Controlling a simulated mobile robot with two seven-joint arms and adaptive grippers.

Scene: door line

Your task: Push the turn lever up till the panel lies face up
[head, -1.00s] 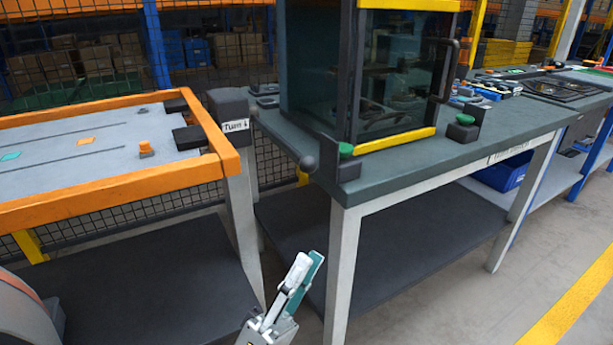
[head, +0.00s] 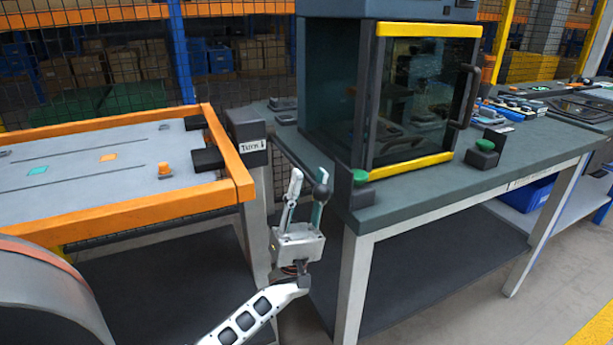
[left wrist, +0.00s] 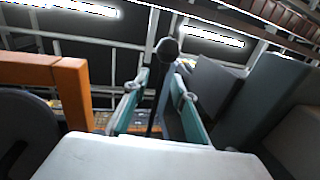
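The turn lever's black ball knob (head: 321,193) shows beside the dark box labelled "Turn" (head: 247,140), which sits at the corner of the orange-framed table. My left gripper (head: 306,188) is raised at the knob, with its fingers pointing up and apart. In the left wrist view the knob (left wrist: 167,47) stands just beyond the fingertips, and its dark rod runs down between the open fingers (left wrist: 157,90). I see no grip on the rod. I cannot tell which surface is the panel or how it lies. My right gripper is not in view.
The orange-framed table (head: 130,211) stands at the left. A dark green workbench (head: 420,195) stands at the right, carrying a glass-doored cabinet (head: 415,100) and green-topped buttons (head: 360,177). A narrow gap lies between the tables, with wire fencing behind.

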